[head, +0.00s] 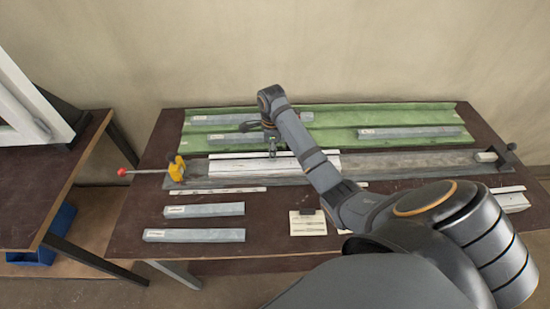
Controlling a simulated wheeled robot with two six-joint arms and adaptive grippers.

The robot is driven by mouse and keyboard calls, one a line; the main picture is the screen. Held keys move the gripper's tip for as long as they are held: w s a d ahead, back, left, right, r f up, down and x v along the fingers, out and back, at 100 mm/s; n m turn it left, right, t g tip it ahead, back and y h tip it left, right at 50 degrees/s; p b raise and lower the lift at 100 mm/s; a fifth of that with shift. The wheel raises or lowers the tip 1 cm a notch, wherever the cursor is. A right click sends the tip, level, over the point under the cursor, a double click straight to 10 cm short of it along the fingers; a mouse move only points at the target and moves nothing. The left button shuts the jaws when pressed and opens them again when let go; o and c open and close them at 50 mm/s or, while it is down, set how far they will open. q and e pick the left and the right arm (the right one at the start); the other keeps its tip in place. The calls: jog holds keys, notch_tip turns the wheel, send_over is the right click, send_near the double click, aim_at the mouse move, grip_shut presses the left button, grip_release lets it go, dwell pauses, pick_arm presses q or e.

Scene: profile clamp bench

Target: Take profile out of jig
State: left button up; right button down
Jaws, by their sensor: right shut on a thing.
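The jig (420,164) is a long grey channel lying across the brown bench, with an end stop (508,154) at its right end. A yellow clamp (177,168) stands at its left end, its lever reaching left to a red knob (122,172). A white profile (235,169) lies along the left half of the jig, its left end a short way from the clamp. My right gripper (272,152) points down over the profile's middle and is shut on it. The fingertips are small, and my forearm hides part of the jig. My left gripper is not in view.
A green tray (330,118) behind the jig holds several grey profiles (408,132). Two more grey bars (195,235) lie at the front left. A paper card (308,223) lies front centre. A side table (40,180) stands left, across a gap.

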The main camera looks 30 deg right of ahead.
aim_at(275, 168)
jog(key=shift+r, duration=0.15)
jog(key=shift+w+r, duration=0.1)
jog(key=shift+r, duration=0.1)
notch_tip(275, 168, up, 2)
jog(key=shift+r, duration=0.1)
jog(key=shift+s+a+r+p, duration=0.1)
jog(key=shift+s+r+p, duration=0.15)
jog(key=shift+r+p, duration=0.6)
jog(key=s+a+r+p, duration=0.6)
jog(key=s+r+p, duration=0.2)
jog(key=s+p, duration=0.4)
jog(key=shift+r+p, duration=0.25)
jog(key=shift+p, duration=0.3)
jog(key=shift+s+f, duration=0.1)
